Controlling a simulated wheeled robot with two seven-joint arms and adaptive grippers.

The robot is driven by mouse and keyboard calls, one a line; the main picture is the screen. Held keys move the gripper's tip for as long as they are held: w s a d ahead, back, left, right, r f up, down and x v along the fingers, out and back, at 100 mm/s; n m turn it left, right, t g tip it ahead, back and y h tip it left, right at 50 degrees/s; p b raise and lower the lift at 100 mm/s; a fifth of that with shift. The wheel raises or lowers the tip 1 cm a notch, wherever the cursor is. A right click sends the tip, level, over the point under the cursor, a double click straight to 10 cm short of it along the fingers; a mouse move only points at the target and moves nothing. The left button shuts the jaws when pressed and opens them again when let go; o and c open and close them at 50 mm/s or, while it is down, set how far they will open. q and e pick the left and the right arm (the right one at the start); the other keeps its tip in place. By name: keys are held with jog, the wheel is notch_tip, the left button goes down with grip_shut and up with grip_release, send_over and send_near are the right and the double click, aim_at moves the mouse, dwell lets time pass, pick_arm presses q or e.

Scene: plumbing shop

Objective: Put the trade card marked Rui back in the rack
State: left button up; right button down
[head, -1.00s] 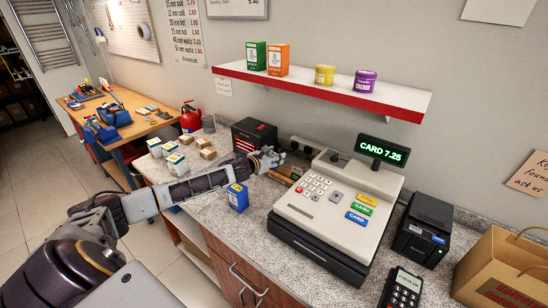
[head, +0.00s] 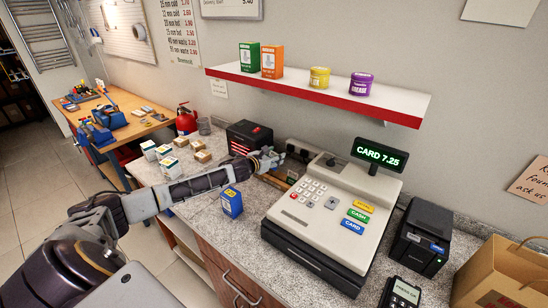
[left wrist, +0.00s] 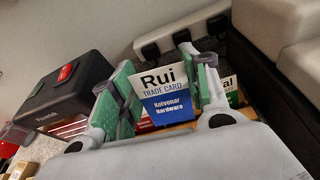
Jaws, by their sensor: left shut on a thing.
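The trade card marked Rui (left wrist: 165,90) is white above and blue below, with "Kolvenar Hardware" on the blue part. In the left wrist view it stands between the green-padded fingers of my left gripper (left wrist: 160,85), which is shut on it. In the head view my left gripper (head: 268,160) is at the back of the counter, left of the till. The wooden rack (left wrist: 182,127) shows partly below the card, with a red card (left wrist: 145,123) and a green-and-white card (left wrist: 231,88) around it. I cannot tell whether the Rui card touches the rack. My right gripper is out of view.
The till (head: 325,215) stands right of the gripper, and a black box (head: 249,137) stands to its left. A blue box (head: 231,202) stands in front of my left forearm. Several small boxes (head: 170,162) sit farther left. A red-edged shelf (head: 320,94) hangs above.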

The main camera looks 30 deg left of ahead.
pick_arm(q)
jog(key=shift+w+f, duration=0.15)
jog(key=shift+w, duration=0.05)
jog(key=shift+w+f, duration=0.1)
jog(key=shift+w+d+f+b, duration=0.15)
jog(key=shift+w+f+b, duration=0.25)
jog(key=shift+w+f, duration=1.3)
jog(key=shift+f+b, duration=1.25)
jog(key=shift+f, duration=0.1)
jog(key=shift+f+b, duration=0.65)
jog(key=shift+f, duration=0.3)
jog(key=shift+f, duration=0.2)
